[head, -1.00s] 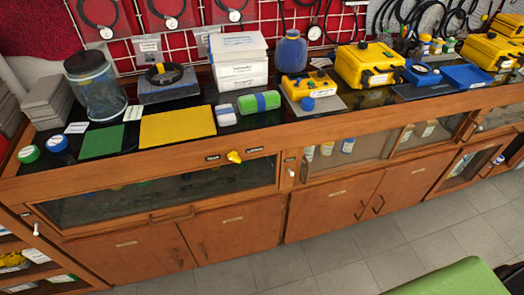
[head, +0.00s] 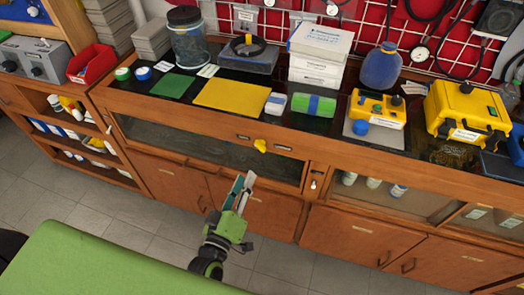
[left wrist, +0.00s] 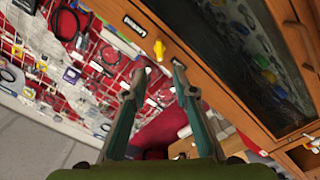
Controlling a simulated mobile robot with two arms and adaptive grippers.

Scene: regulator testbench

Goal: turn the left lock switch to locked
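The yellow lock switch (head: 260,145) sits on the wooden front rail of the bench, between two small dark labels. Which label it points to is too small to tell. My left gripper (head: 244,183) is in front of the cabinet, below and a little left of the switch, and apart from it. In the left wrist view the switch (left wrist: 159,49) shows just beyond the fingertips, with a dark label to its upper left. The left gripper (left wrist: 161,68) is open there, with nothing between its fingers. My right gripper is not in view.
A glass-fronted cabinet (head: 205,150) lies under the rail, and wooden doors stand below it. The benchtop holds a yellow mat (head: 231,95), a green mat (head: 173,85), white boxes (head: 318,55) and a yellow case (head: 465,110). The grey floor (head: 165,228) before the cabinets is clear.

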